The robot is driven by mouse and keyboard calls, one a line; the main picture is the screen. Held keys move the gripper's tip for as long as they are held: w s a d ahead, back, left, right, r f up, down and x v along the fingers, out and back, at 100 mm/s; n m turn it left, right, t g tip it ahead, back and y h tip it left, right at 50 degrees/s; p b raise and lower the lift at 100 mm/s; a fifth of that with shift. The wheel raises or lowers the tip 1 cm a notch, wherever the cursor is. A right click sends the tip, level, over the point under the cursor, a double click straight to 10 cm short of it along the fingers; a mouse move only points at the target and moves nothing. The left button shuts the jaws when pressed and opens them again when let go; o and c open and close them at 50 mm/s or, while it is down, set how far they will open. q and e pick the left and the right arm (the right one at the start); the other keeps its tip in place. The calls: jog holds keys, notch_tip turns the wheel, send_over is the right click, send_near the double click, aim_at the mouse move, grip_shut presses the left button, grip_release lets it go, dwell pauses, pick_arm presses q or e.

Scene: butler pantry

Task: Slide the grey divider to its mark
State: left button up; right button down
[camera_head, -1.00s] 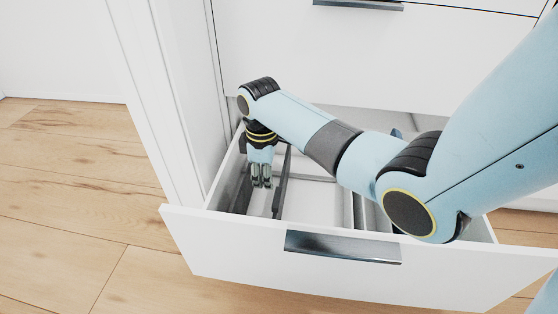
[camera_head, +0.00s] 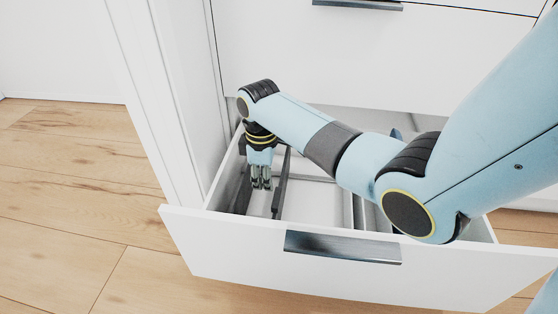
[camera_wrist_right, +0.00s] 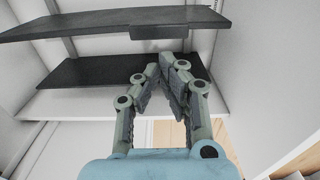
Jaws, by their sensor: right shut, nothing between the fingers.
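The white drawer (camera_head: 330,270) stands open. A dark grey upright divider (camera_head: 281,184) runs front to back in its left part, and it also shows along the top of the right wrist view (camera_wrist_right: 90,24), with a thicker block at its middle. A dark strip (camera_head: 241,195) lies near the drawer's left wall; it seems to be the darker band in the right wrist view (camera_wrist_right: 85,71). I cannot tell if it is the mark. My right gripper (camera_head: 261,186) points down between strip and divider, left of the divider, its fingers (camera_wrist_right: 152,70) shut and empty. My left gripper is out of view.
Lighter grey partitions (camera_head: 358,212) stand in the drawer's right part, partly hidden by my right arm. The white cabinet side (camera_head: 165,100) rises close to the left of the gripper. The drawer floor right of the divider (camera_head: 313,203) is bare.

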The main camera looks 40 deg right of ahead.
jog(key=shift+f, duration=0.1)
dwell(0.4)
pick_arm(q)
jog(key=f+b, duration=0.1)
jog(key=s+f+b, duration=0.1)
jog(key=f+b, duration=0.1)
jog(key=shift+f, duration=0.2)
pick_arm(e)
notch_tip(320, 180, down, 6)
jog(key=shift+s+r, duration=0.1)
dwell(0.4)
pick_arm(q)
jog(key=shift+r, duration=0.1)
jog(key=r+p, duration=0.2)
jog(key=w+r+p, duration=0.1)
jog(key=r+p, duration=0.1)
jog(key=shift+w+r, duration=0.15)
pick_arm(e)
jog(key=s+d, duration=0.4)
jog(key=shift+s, duration=0.25)
dwell(0.5)
dwell(0.3)
